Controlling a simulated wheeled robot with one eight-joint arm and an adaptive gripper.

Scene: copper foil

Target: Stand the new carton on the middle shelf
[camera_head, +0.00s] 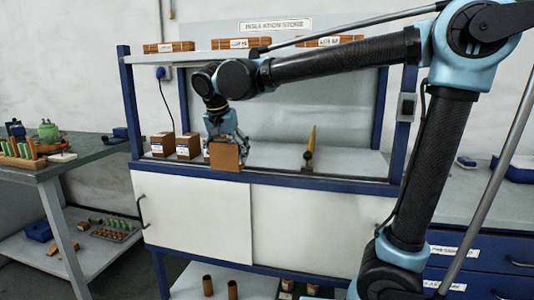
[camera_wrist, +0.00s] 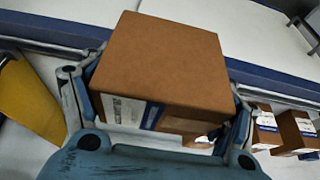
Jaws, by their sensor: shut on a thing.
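My gripper (camera_head: 225,143) is shut on a brown carton (camera_head: 225,158), which also shows large in the wrist view (camera_wrist: 158,62) with a white and blue label on one side. In the head view the carton overlaps the front edge of the middle shelf (camera_head: 275,158); whether its base touches the shelf is unclear. Two labelled cartons stand on that shelf to the left, an outer one (camera_head: 162,145) and an inner one (camera_head: 188,146). In the wrist view, part of another labelled brown shape (camera_wrist: 190,138) shows just beyond the held carton, mostly hidden.
A yellow upright piece with a dark knob (camera_head: 310,145) stands on the shelf to the right. The shelf between it and my gripper is clear. Flat brown packs (camera_head: 169,47) lie on the upper shelf. White sliding doors (camera_head: 195,215) are below. A workbench (camera_head: 85,157) stands left.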

